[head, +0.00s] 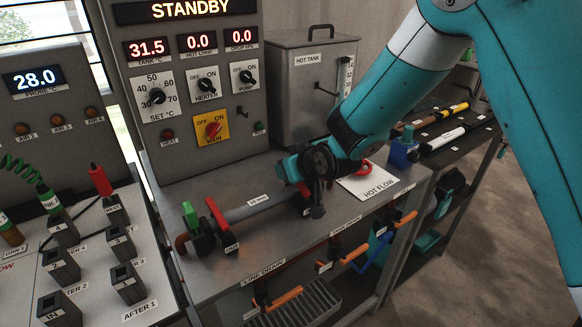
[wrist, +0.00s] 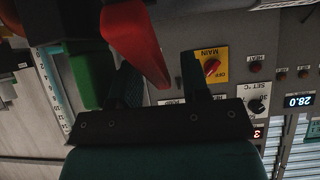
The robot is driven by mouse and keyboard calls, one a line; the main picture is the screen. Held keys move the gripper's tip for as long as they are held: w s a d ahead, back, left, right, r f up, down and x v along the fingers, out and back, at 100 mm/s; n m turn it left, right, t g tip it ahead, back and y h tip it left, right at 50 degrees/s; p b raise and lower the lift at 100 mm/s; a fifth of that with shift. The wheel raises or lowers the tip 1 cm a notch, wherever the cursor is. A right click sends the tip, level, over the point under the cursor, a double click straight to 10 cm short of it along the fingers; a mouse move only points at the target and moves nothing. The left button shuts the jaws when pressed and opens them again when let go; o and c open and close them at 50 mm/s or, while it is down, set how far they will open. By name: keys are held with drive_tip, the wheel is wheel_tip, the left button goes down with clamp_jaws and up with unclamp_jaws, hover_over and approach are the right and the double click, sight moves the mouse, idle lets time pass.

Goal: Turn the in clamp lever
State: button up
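A red lever (wrist: 135,45), which I take for the in clamp lever, is large in the wrist view, its end reaching between my fingers. In the head view my gripper (head: 318,200) is low over the bench at the right end of a grey pipe (head: 250,208) and hides most of the clamp there. A bit of red (head: 366,168) shows just right of it. In the wrist view my gripper (wrist: 158,88) has its fingers apart, with gaps beside the lever; contact cannot be told. The other red clamp lever (head: 216,216), by the OUT label, is at the pipe's left end.
A green handle (wrist: 85,70) is close beside the red lever. A blue valve block (head: 404,153) and a HOT FLOW plate (head: 376,187) are right of my gripper. The HOT TANK (head: 300,95) stands behind. Orange-handled valves (head: 284,298) line the bench front.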

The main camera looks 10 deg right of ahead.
drive_tip(key=b+v, duration=0.1)
drive_tip(key=v, duration=1.6)
drive_tip(key=shift+s+b, duration=0.15)
drive_tip(key=shift+b, duration=0.25)
drive_tip(key=shift+r, duration=0.1)
